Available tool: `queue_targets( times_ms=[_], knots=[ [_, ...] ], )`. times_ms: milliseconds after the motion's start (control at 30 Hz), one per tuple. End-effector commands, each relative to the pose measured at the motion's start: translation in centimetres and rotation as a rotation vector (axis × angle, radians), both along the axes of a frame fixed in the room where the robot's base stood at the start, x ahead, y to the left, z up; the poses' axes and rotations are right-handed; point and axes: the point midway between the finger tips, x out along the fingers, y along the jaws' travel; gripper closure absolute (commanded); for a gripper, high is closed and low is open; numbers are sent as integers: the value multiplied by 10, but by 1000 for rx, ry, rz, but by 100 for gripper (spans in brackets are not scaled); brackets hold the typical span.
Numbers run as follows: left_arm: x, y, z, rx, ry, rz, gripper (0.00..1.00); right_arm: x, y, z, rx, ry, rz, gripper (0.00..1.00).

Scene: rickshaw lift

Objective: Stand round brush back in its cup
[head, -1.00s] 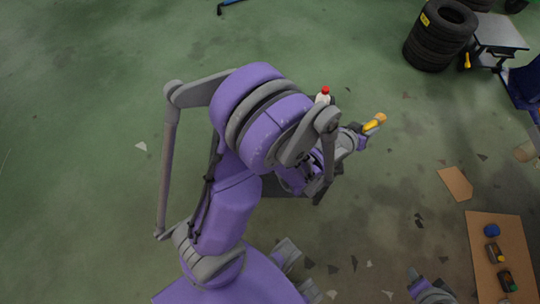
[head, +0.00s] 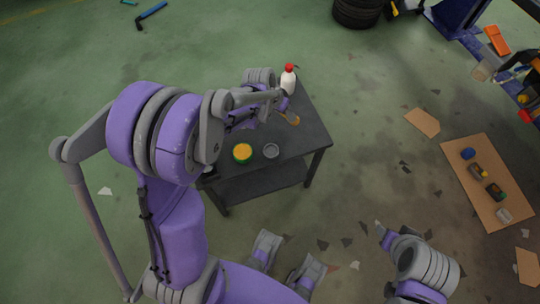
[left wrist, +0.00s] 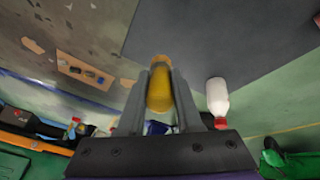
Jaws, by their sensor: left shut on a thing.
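The round brush (head: 291,118) has a yellow-orange body and is held in my left gripper (head: 282,104), over the far right part of the dark table (head: 308,132). In the left wrist view the yellow brush part (left wrist: 160,90) lies between the two fingers, which are shut on it. A small grey round cup (head: 271,150) stands on the table, nearer the front than the brush and apart from it. My right gripper (head: 382,231) is low at the right, away from the table; its fingers are too small to read.
A white bottle with a red cap (head: 288,82) stands at the table's far edge, close to my left gripper. A tin with a yellow top (head: 243,153) stands left of the cup. A cardboard sheet (head: 470,195) with several small items lies on the floor at right.

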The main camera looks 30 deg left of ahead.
Motion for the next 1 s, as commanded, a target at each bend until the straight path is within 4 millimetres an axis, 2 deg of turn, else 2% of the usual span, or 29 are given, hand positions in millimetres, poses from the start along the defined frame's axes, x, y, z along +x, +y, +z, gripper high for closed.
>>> queue_targets(
  times_ms=[33,133,200,333,433,633,867,1000],
  knots=[
    [-7,4,-12,45,87,-83,100,-1,0,-17,0,5,0,50],
    [-30,12,-15,160,245,-259,100,-2,0,-37,0,12,0,50],
    [-44,17,-11,228,316,-343,100,-3,0,-47,0,15,0,50],
    [-59,23,-4,301,378,-422,100,-3,0,-56,0,18,0,50],
    [-62,24,-14,319,393,-439,100,-3,0,-60,0,19,0,50],
    [-62,24,-50,319,391,-438,100,-3,0,-68,0,22,0,50],
    [-62,24,-69,319,390,-437,100,-3,0,-72,0,23,0,50],
    [-62,24,-89,319,390,-437,100,-3,0,-78,0,25,0,50]
  ],
)
